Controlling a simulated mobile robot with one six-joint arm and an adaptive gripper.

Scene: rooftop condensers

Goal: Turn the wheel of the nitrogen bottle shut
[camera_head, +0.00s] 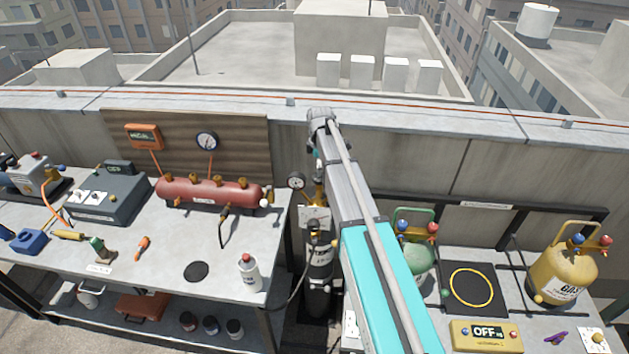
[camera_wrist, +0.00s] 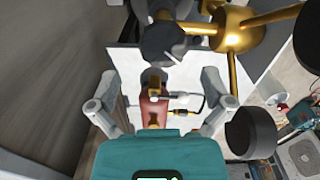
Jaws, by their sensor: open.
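The black nitrogen bottle (camera_head: 319,266) stands upright in the gap beside the left bench. A gauge (camera_head: 297,181) and brass fittings sit at its top, partly hidden by my arm. In the wrist view, a dark round knob, which looks like the bottle's wheel (camera_wrist: 163,45), lies above the gap between my fingers. The brass regulator body (camera_wrist: 236,30) is to its right. My gripper (camera_wrist: 161,80) is open, with one finger on each side and nothing held. The knob appears apart from the fingertips; its exact depth is unclear. In the head view, my gripper is mostly hidden by my arm.
Black round gauges (camera_wrist: 250,132) stand close to the right finger. On the right are a green cylinder (camera_head: 417,258) and a yellow cylinder (camera_head: 562,275). A parapet wall runs behind.

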